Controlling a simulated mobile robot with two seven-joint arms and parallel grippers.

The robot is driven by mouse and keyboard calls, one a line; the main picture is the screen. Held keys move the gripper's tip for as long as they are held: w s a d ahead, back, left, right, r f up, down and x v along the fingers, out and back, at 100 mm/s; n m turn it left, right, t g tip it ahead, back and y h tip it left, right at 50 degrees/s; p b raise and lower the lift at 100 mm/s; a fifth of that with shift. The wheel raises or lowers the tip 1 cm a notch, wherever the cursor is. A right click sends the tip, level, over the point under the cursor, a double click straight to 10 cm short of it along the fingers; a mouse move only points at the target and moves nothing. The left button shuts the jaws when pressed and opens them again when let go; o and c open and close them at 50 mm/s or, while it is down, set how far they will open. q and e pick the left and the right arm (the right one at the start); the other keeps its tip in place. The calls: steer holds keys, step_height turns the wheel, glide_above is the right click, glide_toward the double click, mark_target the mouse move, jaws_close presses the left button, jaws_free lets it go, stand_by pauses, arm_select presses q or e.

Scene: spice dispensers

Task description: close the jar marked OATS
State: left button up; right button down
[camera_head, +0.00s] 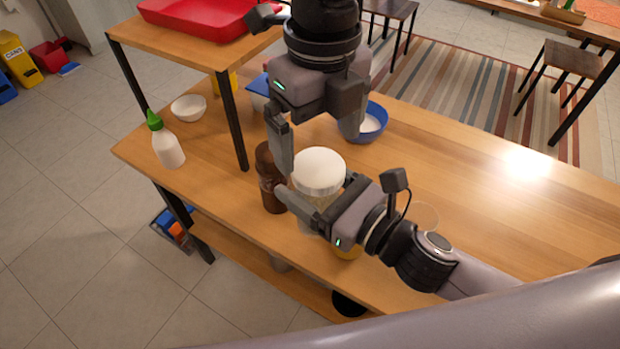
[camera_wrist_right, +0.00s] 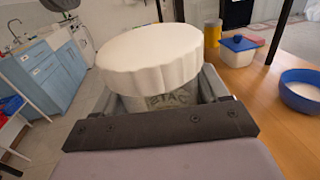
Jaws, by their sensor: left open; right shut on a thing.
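The jar is clear with a broad white lid (camera_head: 319,168) on its top, near the front of the table. In the right wrist view the white lid (camera_wrist_right: 150,55) sits over the jar (camera_wrist_right: 165,102), whose label letters read upside down as OATS. I cannot tell whether the lid is tight. My right gripper (camera_head: 316,200) is shut around the jar's body below the lid. My left gripper (camera_head: 318,152) is open and points down above the lid, one finger on each side, not visibly touching it.
A blue bowl (camera_head: 375,127) with white contents is behind. A white bottle with a green cap (camera_head: 167,148) and a white bowl (camera_head: 188,108) stand left. The table's right side is largely clear.

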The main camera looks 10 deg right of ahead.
mark_target(318, 165)
arm_select(q)
steer(key=shift+f, duration=2.35)
